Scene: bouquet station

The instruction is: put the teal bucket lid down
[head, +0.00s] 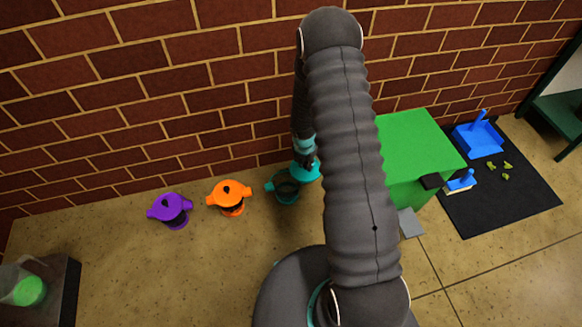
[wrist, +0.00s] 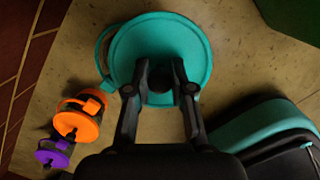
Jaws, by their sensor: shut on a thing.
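The teal lid (wrist: 183,42) is a round disc with a dark knob in the wrist view. My gripper (wrist: 160,86) is shut on that knob. In the head view the lid (head: 309,174) shows below my gripper (head: 304,160), just right of and partly over the teal bucket (head: 285,190). The bucket stands on the floor near the brick wall, with its dark open top showing. In the wrist view the lid hides most of the bucket, and only teal parts show past its left edge. How high the lid is above the floor is unclear.
An orange lidded bucket (head: 230,205) and a purple lidded bucket (head: 172,216) stand to the left. A green box (head: 415,140) stands to the right, partly behind my arm. Farther right, a black mat (head: 505,200) holds a blue dustpan (head: 478,138). Floor in front of the buckets is clear.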

